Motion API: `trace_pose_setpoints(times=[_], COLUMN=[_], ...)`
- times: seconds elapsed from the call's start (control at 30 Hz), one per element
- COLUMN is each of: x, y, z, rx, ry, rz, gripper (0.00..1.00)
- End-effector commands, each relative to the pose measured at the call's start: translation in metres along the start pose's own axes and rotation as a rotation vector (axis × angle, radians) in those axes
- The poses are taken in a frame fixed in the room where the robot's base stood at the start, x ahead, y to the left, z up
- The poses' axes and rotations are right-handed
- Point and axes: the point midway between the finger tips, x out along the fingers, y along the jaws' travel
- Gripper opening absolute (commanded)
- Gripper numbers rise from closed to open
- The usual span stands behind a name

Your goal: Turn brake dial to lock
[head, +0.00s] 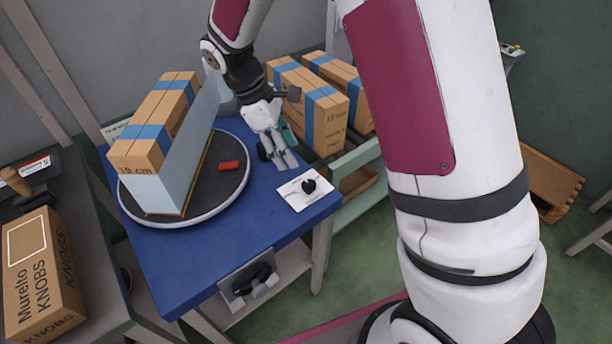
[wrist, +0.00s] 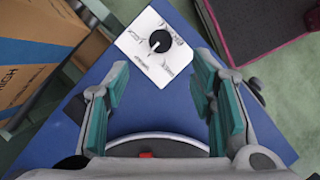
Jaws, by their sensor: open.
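The brake dial is a black knob (head: 309,185) on a white plate (head: 293,197) near the front right corner of the blue table. In the wrist view the knob (wrist: 160,41) sits in the middle of the white plate (wrist: 137,52), which bears printed marks too small to read. My gripper (head: 283,158) is above the table, up and to the left of the dial in the head view. In the wrist view my gripper (wrist: 157,100) is open with teal pads apart and nothing between them. The dial lies ahead of the fingertips, apart from them.
A round turntable (head: 236,192) with a grey panel, a tall carton (head: 140,152) and a red block (head: 230,165) fills the table's left. More cartons (head: 318,122) stand behind the gripper. A black knob (head: 257,281) is on the table's front. A knobs box (head: 41,277) stands at far left.

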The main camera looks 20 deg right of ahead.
Motion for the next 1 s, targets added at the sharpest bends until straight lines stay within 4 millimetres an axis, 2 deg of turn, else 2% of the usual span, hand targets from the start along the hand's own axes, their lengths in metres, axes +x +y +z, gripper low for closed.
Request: trace_pose_setpoints(times=[0.03, 0.3, 0.5, 0.7, 1.0], x=[0.012, 0.065, 0.094, 0.107, 0.109], y=[-0.001, 0.000, 0.000, 0.000, 0.000], z=[0.001, 0.001, 0.000, 0.001, 0.000], rx=[0.000, 0.002, 0.001, 0.002, 0.002], ry=[-0.004, -0.003, -0.003, -0.001, 0.000], rz=[-0.005, -0.004, -0.002, -0.001, -0.001], gripper=[0.50, 0.50, 0.50, 0.50, 0.50])
